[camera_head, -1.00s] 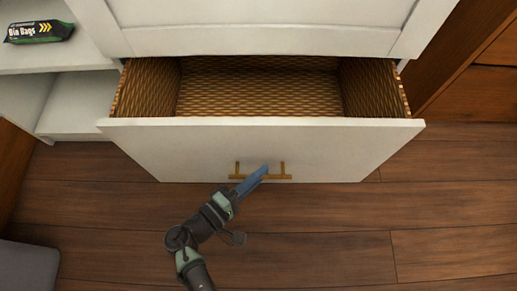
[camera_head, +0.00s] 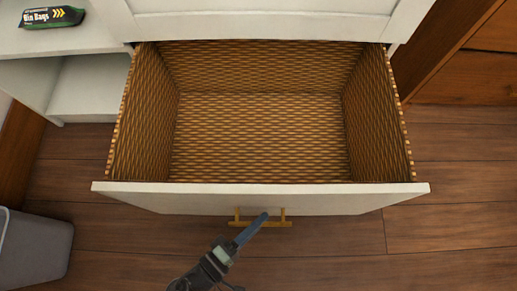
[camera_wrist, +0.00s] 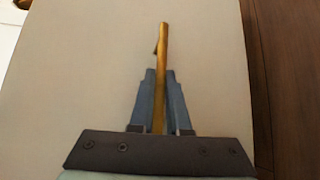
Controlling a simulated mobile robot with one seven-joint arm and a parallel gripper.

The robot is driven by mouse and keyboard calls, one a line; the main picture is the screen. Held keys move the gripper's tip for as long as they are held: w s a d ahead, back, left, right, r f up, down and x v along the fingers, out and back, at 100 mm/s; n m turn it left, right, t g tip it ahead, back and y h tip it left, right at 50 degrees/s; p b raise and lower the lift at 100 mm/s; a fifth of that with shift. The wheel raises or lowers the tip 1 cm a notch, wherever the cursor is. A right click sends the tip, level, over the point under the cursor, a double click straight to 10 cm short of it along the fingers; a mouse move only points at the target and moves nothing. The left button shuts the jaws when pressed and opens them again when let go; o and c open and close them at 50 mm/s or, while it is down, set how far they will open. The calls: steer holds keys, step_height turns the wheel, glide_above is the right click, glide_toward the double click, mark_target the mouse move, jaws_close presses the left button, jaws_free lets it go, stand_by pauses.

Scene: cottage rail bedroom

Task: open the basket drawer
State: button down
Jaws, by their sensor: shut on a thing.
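The basket drawer (camera_head: 259,138) is pulled well out of the white cabinet, with its woven inside empty and its floor in full view. Its white front panel (camera_head: 190,198) faces my arm. The brass bar handle (camera_head: 282,223) is fixed low on the front. My gripper (camera_head: 262,219) is shut on the handle near its middle. In the wrist view the handle (camera_wrist: 165,52) runs up between the two blue fingers of the gripper (camera_wrist: 159,90), with the pale drawer front behind it.
A white cabinet (camera_head: 260,22) stands behind the drawer. A pack of bin bags (camera_head: 52,17) lies on the white shelf at left. A grey bin (camera_head: 36,248) stands at lower left. Wooden furniture (camera_head: 475,75) is at right. Wooden floor is clear at lower right.

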steer(key=c, duration=0.9)
jaws_free()
steer(key=v, duration=1.3)
steer(key=shift+p, duration=0.3)
steer(key=shift+s, duration=0.1)
